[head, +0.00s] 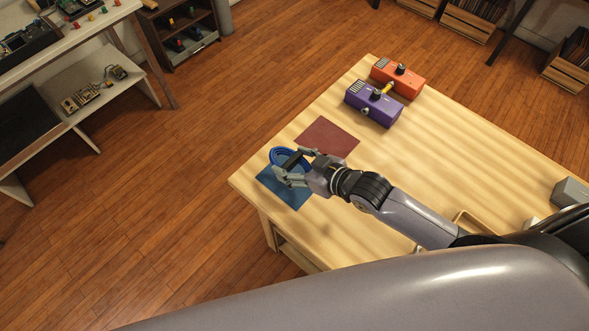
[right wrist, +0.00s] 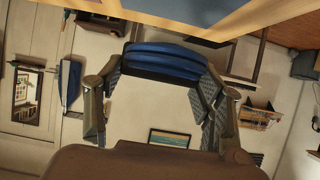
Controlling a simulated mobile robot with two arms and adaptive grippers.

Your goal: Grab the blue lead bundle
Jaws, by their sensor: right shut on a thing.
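The blue lead bundle (head: 276,153), a coiled ring of blue cable, is at the table's left corner in the head view, over the far part of a blue mat (head: 288,199). My right gripper (head: 291,164) is shut on it, with a finger on either side. In the right wrist view the bundle (right wrist: 165,60) lies between the two fingers of the gripper (right wrist: 163,78). I cannot tell whether the bundle touches the mat. My left gripper is not in view.
A dark red mat (head: 328,136) lies beside the blue one on the wooden table (head: 470,150). A purple box (head: 372,106) and an orange box (head: 408,80) with black knobs stand at the far edge. A grey box (head: 570,193) is at the right. The table's middle is clear.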

